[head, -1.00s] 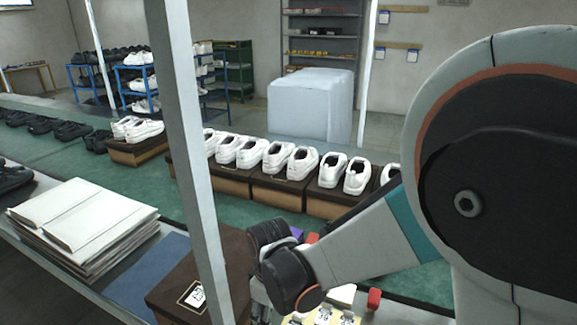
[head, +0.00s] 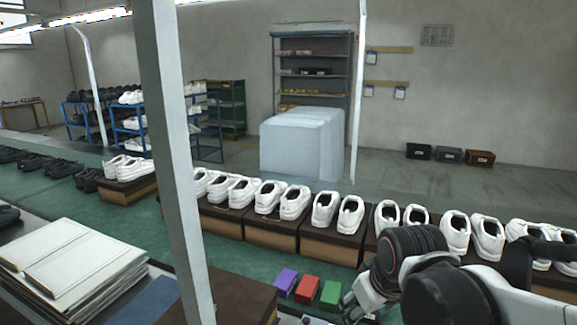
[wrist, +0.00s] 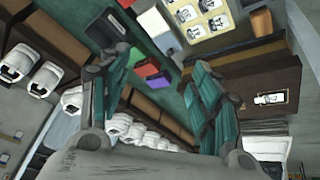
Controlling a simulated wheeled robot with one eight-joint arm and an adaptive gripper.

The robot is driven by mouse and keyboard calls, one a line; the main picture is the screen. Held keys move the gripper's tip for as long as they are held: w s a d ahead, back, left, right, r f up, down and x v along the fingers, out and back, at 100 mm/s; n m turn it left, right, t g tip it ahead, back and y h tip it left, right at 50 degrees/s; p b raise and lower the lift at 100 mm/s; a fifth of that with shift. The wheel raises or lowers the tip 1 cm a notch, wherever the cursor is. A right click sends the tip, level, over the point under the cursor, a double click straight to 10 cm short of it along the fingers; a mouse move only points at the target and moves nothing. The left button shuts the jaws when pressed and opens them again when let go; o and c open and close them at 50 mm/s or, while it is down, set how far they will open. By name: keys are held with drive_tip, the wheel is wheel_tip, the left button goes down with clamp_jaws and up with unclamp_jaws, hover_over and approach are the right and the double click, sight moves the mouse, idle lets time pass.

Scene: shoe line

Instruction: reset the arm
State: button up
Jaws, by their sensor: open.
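My arm reaches in from the lower right of the head view, in front of the shoe line. My gripper (head: 362,304) hangs low there, beside a green block, and part of it is cut off by the frame's lower edge. In the wrist view my gripper (wrist: 160,95) shows two teal fingers spread apart with nothing between them. Beyond the fingers the wrist view shows the green belt and coloured blocks.
Purple (head: 285,281), red (head: 307,290) and green (head: 331,294) blocks lie near the gripper. White shoes on brown boxes (head: 330,246) line the belt. A grey post (head: 178,150) stands left. A paper stack (head: 70,262) and brown box (head: 232,299) are at lower left.

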drive_tip(key=s+d+r+m+t, duration=0.1)
drive_tip(key=s+d+m, duration=0.3)
drive_tip(key=s, duration=0.6)
drive_tip(key=shift+d+r+t, duration=0.25)
drive_tip(key=shift+t, duration=0.15)
drive_tip(key=shift+s, duration=0.1)
